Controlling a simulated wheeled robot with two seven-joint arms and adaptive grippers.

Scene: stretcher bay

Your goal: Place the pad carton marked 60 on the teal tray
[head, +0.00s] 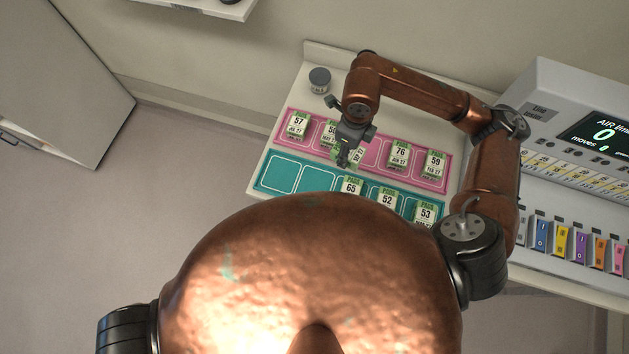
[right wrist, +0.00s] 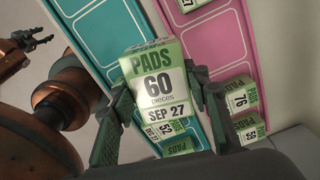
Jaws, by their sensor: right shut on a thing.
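The pad carton marked 60 (right wrist: 158,85) fills the middle of the right wrist view, its green and white face reading PADS 60 pieces SEP 27. My right gripper (head: 350,156) is shut on it, with one finger on each side. In the head view the gripper is over the middle of the pink tray, and it mostly hides what is beneath. The teal tray (head: 265,187) lies nearer to me, with empty outlined slots at its left and cartons 65 (head: 351,186), 52 (head: 387,200) and 53 (head: 426,214). My left gripper (right wrist: 42,38) looks open and empty in the right wrist view.
The pink tray (head: 283,118) holds cartons 57 (head: 297,124), 50 (head: 331,130), 76 (head: 399,154) and 59 (head: 434,164). A small grey-lidded jar (head: 319,80) stands behind it. A console (head: 585,150) with a display and coloured tabs stands at the right.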

